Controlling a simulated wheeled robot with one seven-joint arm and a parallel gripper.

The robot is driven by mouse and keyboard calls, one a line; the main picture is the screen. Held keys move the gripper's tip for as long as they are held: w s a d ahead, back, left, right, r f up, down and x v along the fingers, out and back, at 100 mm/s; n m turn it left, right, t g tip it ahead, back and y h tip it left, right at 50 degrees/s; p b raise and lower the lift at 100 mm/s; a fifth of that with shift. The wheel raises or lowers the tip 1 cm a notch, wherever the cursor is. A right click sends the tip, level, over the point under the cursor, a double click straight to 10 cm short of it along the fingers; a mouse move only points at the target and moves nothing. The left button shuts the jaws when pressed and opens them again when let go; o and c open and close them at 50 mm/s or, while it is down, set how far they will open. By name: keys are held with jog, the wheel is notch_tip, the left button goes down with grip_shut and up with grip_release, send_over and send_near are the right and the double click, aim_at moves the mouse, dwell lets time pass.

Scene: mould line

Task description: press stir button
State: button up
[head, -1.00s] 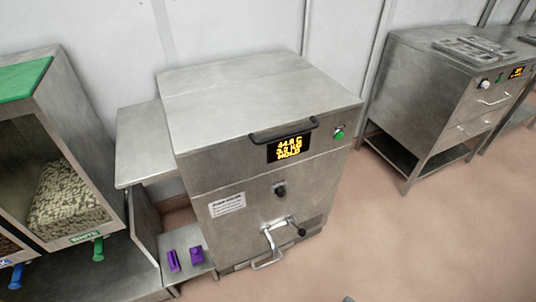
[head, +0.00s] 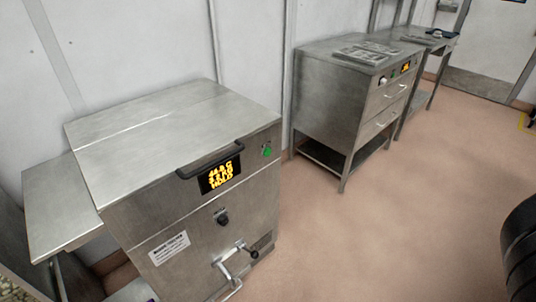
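The steel melter cabinet (head: 190,225) stands at the lower left in the head view. Its front carries a lit amber display (head: 220,175) that seems to read HOLD on its last line. A green button (head: 267,151) sits right of the display, near the top right of the front; its label is too small to read. A black knob (head: 222,218) is below the display. A tap with a bent handle (head: 231,262) is lower down. My gripper is not in view.
A steel cabinet (head: 345,105) with mould trays (head: 366,53) on top stands behind to the right. A side shelf (head: 58,205) adjoins the melter. A dark rounded object (head: 521,245) is at the right edge. The floor (head: 400,220) between is clear.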

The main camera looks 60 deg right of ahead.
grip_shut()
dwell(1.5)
